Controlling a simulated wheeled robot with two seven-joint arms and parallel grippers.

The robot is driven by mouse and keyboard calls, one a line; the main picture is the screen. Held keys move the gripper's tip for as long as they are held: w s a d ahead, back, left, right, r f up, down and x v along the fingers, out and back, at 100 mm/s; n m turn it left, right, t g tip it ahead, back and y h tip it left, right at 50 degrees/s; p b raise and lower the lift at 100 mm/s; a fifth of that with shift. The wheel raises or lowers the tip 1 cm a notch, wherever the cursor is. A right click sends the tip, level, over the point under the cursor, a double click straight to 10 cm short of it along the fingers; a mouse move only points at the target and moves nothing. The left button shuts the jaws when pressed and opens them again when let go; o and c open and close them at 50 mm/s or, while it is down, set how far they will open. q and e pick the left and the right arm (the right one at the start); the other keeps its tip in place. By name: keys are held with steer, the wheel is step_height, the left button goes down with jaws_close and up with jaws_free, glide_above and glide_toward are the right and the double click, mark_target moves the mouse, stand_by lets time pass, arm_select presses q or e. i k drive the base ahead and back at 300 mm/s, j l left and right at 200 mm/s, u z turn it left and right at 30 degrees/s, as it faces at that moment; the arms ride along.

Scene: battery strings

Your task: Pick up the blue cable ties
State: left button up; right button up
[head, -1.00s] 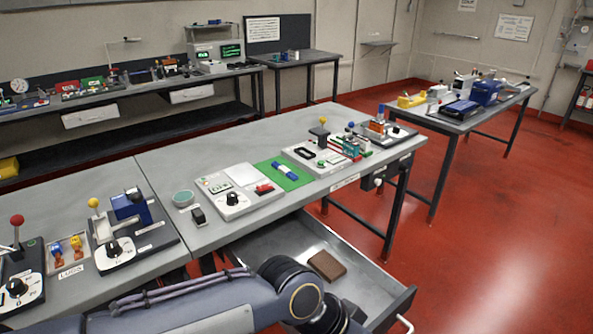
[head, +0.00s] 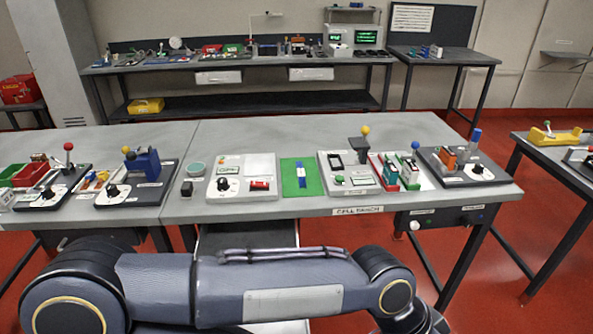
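A small blue bundle (head: 301,174), which looks like the blue cable ties, lies on a green mat (head: 289,188) on the near bench. It is small in the picture, and its separate ties cannot be made out. One of my arms crosses the bottom of the head view, below the bench front. Neither of my grippers shows in this view, and nothing is touching the blue bundle.
The near bench (head: 245,207) carries a white panel with a black knob (head: 228,190) left of the mat and a lever fixture (head: 348,175) right of it. A side table (head: 537,161) stands at right.

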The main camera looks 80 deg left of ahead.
mark_target(301, 175)
steer(key=i+j+u, duration=0.15)
steer(key=i+u, duration=0.45)
steer(key=u, duration=0.15)
steer(key=i+u, duration=0.4)
steer(key=i+l+u, duration=0.1)
steer(key=u, duration=0.25)
steer(key=i+u, duration=0.25)
steer(key=u, duration=0.2)
steer(key=i+u, duration=0.2)
steer(key=u, duration=0.25)
steer(key=i+l+u, duration=0.15)
steer(key=u, duration=0.3)
steer(key=i+l+u, duration=0.25)
steer(key=u, duration=1.85)
